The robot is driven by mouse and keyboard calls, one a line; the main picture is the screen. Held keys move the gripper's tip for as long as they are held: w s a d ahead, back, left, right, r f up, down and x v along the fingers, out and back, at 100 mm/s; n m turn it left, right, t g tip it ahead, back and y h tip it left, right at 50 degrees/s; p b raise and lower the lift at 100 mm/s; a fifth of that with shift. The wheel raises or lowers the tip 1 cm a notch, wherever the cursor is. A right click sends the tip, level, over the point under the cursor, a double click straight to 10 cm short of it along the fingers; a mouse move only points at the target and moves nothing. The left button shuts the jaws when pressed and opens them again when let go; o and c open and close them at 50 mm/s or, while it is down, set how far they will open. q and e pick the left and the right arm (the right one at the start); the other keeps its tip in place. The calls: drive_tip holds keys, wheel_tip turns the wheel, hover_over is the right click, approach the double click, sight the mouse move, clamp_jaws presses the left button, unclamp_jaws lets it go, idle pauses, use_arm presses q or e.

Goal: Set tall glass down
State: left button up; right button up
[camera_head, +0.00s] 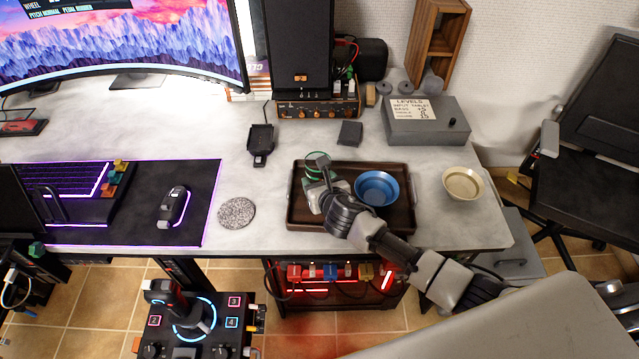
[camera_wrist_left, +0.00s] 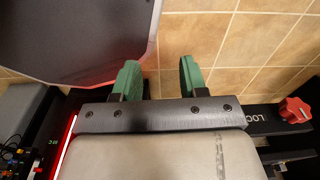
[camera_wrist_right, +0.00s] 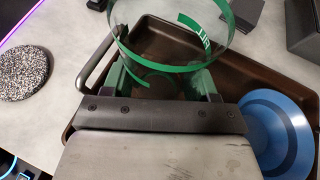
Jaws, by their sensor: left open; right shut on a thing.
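The tall glass (camera_head: 313,168) is clear with green bands. My right gripper (camera_head: 322,186) is shut on it over the left part of the brown tray (camera_head: 350,227). In the right wrist view the glass (camera_wrist_right: 175,45) stands between the green fingers (camera_wrist_right: 162,82), with its mouth toward the camera. I cannot tell whether its base touches the tray. A blue bowl (camera_head: 377,187) sits in the tray, right of the glass. My left gripper (camera_wrist_left: 160,78) is open and empty above the tiled floor, and it is out of the head view.
A speckled round coaster (camera_head: 237,213) lies left of the tray, beside the black mat with a mouse (camera_head: 173,207). A cream bowl (camera_head: 463,183) stands right of the tray. A grey box (camera_head: 425,122) and speaker (camera_head: 299,45) stand behind. Table between coaster and tray is clear.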

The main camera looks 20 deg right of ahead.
drive_tip(key=shift+f, duration=0.1)
drive_tip(key=o, duration=1.1)
drive_tip(key=shift+s, duration=0.15)
drive_tip(key=v, duration=1.1)
drive_tip(key=shift+s+r+p, duration=0.25)
drive_tip(key=shift+s+p, duration=0.1)
drive_tip(key=shift+p, duration=0.1)
